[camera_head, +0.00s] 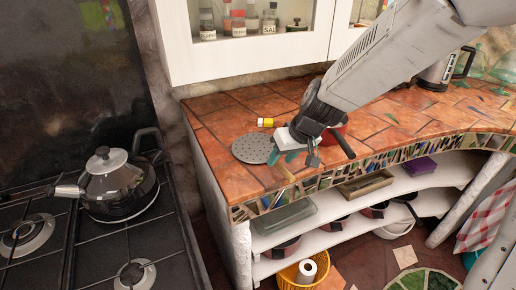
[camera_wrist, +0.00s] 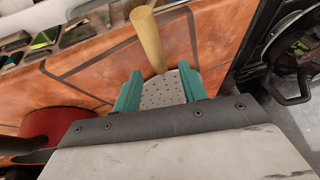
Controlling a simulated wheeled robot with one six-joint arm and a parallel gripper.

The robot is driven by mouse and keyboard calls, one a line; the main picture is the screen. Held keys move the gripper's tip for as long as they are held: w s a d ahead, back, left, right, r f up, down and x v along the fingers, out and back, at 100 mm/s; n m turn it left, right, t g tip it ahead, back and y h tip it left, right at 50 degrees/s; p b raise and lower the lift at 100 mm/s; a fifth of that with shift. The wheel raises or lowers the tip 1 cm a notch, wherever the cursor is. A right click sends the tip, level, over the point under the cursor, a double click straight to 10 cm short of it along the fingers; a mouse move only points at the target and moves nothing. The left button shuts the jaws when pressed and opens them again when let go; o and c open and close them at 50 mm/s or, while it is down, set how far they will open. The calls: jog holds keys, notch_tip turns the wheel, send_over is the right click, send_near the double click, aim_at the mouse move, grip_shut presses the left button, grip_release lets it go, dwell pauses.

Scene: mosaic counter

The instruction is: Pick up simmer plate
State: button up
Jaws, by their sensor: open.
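The simmer plate is a grey, round, perforated disc (camera_head: 254,148) lying on the terracotta tile counter near its left end. A pale wooden handle (camera_head: 286,173) shows by the front edge. In the wrist view, the perforated plate (camera_wrist: 162,93) shows between the two green fingers, with the wooden handle (camera_wrist: 148,38) running up from it. My gripper (camera_head: 291,158) is just right of the disc, and its fingers also show in the wrist view (camera_wrist: 160,73). The fingers are apart, one on each side of the plate's visible part. I cannot tell whether they touch it. My gripper hides part of the plate.
A red pan (camera_head: 336,131) with a dark handle stands close behind my gripper. A small yellow item (camera_head: 267,122) lies behind the plate. The stove with a kettle (camera_head: 112,185) is at left. A white cabinet (camera_head: 250,50) hangs above the counter.

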jog(key=shift+x, duration=1.15)
grip_shut()
jog(key=shift+r, duration=0.1)
